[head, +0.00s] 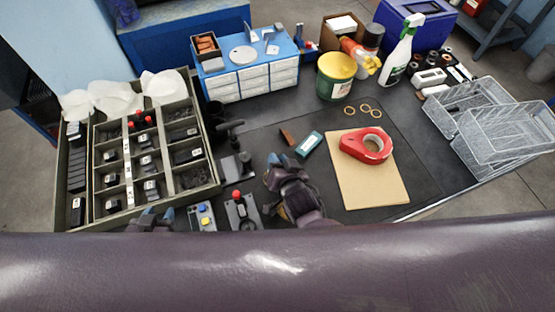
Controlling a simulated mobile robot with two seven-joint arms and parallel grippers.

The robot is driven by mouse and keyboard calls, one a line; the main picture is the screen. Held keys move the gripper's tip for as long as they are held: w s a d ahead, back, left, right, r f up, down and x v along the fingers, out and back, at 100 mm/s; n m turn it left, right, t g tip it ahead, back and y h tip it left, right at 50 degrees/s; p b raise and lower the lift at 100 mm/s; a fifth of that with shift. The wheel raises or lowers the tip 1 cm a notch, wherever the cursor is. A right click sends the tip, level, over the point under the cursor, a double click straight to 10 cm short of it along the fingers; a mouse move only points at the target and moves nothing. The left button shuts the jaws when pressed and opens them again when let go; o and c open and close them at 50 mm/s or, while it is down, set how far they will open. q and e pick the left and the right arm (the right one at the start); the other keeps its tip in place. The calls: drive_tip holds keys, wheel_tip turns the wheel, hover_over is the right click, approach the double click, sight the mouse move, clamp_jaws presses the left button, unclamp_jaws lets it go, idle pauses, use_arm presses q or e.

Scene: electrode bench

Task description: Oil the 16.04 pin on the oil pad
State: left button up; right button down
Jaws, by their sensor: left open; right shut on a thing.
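My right gripper (272,170) is over the dark bench mat, left of the tan board. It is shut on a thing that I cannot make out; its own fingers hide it. The 16.04 pin cannot be picked out by sight at this size. I cannot tell for sure which item is the oil pad. My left gripper (152,222) is open at the front edge of the compartment tray (213,186), partly hidden by my own purple arm link along the bottom. A block with a red knob (240,209) and a block with blue and yellow buttons (203,216) stand between the grippers.
A teal-and-white box (308,144) and a brown block (287,137) lie just beyond my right gripper. A red tape roll (351,143) lies on the tan board (372,190).

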drive_tip(key=shift+r+p, duration=1.7)
drive_tip(key=shift+r, duration=1.3)
drive_tip(key=shift+w, duration=0.1)
